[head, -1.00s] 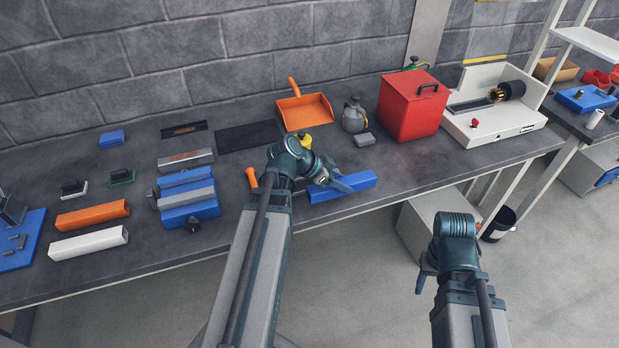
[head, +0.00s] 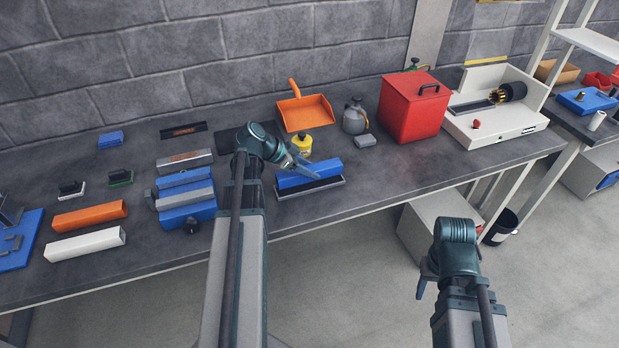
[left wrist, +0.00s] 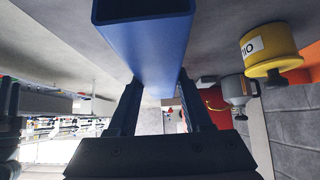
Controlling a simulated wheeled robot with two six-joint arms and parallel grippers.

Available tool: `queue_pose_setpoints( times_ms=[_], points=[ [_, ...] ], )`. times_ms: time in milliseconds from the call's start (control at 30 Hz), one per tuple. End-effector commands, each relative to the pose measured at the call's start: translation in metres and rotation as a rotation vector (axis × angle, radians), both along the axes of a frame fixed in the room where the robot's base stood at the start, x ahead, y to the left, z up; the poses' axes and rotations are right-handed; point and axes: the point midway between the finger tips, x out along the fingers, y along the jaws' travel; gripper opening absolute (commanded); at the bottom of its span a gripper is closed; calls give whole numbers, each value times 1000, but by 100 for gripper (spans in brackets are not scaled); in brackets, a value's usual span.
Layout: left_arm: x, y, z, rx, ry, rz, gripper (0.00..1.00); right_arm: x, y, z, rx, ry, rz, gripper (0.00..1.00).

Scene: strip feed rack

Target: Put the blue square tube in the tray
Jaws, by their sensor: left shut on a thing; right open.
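The blue square tube (head: 310,175) is held level by my left gripper (head: 296,166) near the front of the bench. In the left wrist view the tube (left wrist: 147,48) lies between the two fingers (left wrist: 160,100), with its hollow open end towards the camera. Directly under it in the head view is a long dark, shallow tray-like piece (head: 312,190) with a thin lighter edge. The tube covers most of it, so I cannot tell whether they touch. My right gripper (head: 425,282) is open and empty, off the front of the bench.
The bench is clear right of the tube.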

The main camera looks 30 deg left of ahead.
Motion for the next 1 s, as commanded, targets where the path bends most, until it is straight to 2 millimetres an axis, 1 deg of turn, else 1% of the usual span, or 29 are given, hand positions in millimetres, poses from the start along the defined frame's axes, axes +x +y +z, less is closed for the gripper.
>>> queue_pose_setpoints(
  times_ms=[33,100,167,467,633,667,700,800,1000],
  points=[
    [0,-1,-15,-1,0,-1,0,0,0,-15,0,0,0,50],
    [0,-2,-24,-1,0,-1,0,0,0,-25,0,0,0,50],
    [0,-2,-30,-1,0,-1,0,0,0,-30,0,0,0,50],
    [0,-2,-28,-1,0,-1,0,0,0,-29,0,0,0,50],
    [0,-2,-33,-1,0,-1,0,0,0,-34,0,0,0,50],
    [0,-2,-32,-1,0,-1,55,0,0,-32,0,0,0,50],
    [0,-2,-32,-1,0,-1,62,0,0,-32,0,0,0,50],
    [0,-2,-32,-1,0,-1,80,0,0,-32,0,0,0,50],
    [0,-2,-32,-1,0,-1,80,0,0,-32,0,0,0,50]
  ],
)
